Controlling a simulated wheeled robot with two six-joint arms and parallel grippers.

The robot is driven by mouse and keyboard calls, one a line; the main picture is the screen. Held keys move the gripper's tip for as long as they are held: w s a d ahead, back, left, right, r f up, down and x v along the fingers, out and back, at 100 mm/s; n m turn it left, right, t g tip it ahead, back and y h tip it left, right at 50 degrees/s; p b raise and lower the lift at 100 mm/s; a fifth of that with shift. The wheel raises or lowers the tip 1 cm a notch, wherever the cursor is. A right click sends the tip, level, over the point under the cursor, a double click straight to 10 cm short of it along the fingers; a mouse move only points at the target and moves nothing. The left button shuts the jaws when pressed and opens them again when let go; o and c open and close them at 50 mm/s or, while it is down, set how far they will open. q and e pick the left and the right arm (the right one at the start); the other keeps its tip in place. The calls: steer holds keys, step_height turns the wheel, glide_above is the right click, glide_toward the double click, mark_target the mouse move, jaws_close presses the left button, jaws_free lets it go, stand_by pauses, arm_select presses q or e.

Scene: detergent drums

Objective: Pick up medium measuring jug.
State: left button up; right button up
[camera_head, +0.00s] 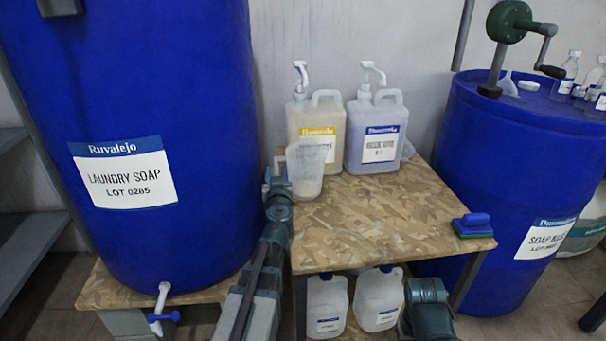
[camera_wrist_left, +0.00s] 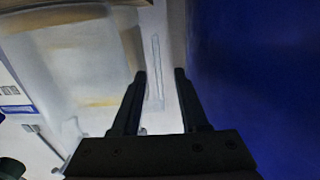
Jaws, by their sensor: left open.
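A translucent measuring jug (camera_head: 308,172) stands upright at the back left of the wooden shelf, its handle towards the left. It also shows large at the left of the left wrist view (camera_wrist_left: 85,65). My left gripper (camera_head: 276,172) is at the handle side of the jug, between it and the big blue drum. In the left wrist view, my left gripper (camera_wrist_left: 160,75) is open, and the pale upright strip of the handle (camera_wrist_left: 156,70) shows between its fingertips. I cannot tell whether a finger touches it. My right gripper is not seen.
The big blue laundry soap drum (camera_head: 130,110) is close on the left. Two pump bottles, one yellow-labelled (camera_head: 317,120) and one blue-labelled (camera_head: 378,135), stand behind the jug. The shelf's middle (camera_head: 385,215) is clear.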

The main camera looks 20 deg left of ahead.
arm_select(q)
steer(key=x, duration=0.4)
steer(key=shift+w+a, duration=0.1)
steer(key=shift+w, duration=0.15)
steer(key=shift+r, duration=0.1)
jaws_close()
stand_by(1.0)
